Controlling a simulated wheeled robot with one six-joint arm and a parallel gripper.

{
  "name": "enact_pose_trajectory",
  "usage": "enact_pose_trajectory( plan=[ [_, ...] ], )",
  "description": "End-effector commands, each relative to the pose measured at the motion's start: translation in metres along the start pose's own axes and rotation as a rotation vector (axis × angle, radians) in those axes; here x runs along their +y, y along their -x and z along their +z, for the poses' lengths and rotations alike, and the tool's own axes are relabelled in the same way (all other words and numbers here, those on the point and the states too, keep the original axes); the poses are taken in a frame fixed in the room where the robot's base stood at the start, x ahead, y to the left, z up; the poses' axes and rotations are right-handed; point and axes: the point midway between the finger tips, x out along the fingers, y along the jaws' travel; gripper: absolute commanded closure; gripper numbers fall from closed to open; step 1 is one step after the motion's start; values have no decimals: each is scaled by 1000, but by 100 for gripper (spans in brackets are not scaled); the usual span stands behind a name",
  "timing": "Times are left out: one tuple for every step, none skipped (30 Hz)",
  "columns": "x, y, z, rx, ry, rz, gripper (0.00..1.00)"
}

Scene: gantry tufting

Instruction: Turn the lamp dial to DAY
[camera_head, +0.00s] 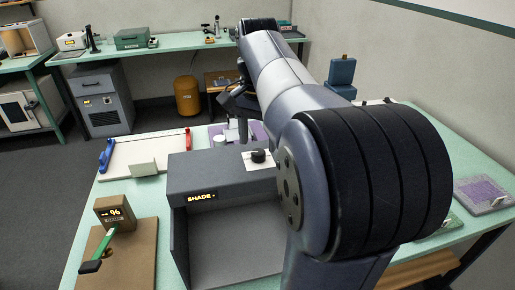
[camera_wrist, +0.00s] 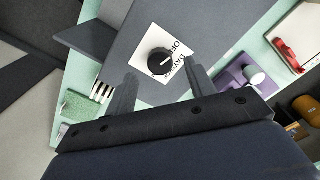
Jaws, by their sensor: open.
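The lamp dial (camera_wrist: 159,62) is a round black knob on a white plate (camera_wrist: 146,42) in the wrist view. The plate has lettering that reads OFF and DAY, with more lettering too small to read. A pale pointer line on the knob faces the lettered side; I cannot tell which label it meets. In the head view the dial (camera_head: 258,155) sits on top of a grey lamp booth (camera_head: 215,170). The booth's display (camera_head: 202,197) reads "SHADE -". My gripper (camera_wrist: 160,72) is open, its two fingers apart on either side of the dial in the picture, with nothing held.
A white board with blue and red handles (camera_head: 150,152) lies behind the booth at left. A small brown display box (camera_head: 114,212) and a green-handled tool (camera_head: 98,252) are at front left. A purple piece (camera_head: 483,192) lies at right. My arm hides much of the bench.

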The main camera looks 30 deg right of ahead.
Motion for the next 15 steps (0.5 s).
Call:
enact_pose_trajectory(
  plan=[
    [0, -9, 1, -2, 0, 1, 48],
    [0, -13, 0, -2, 0, 1, 48],
    [0, -18, 0, -2, 0, 1, 48],
    [0, -21, 0, -1, 0, 1, 48],
    [0, -24, 0, -1, 0, 1, 48],
    [0, -27, 0, -1, 0, 1, 48],
    [0, -28, 0, -1, 0, 0, 48],
    [0, -30, 0, 0, 0, 0, 48],
    [0, -31, 0, 0, 0, 0, 48],
    [0, -32, 0, 0, 0, 0, 48],
    [0, -32, 0, 0, 0, 0, 48],
    [0, -32, 0, 0, 0, 0, 48],
    [0, -32, 0, 0, 0, 0, 48],
    [0, -32, 0, 0, 0, 0, 48],
    [0, -32, 0, 0, 0, 0, 48]
  ],
)
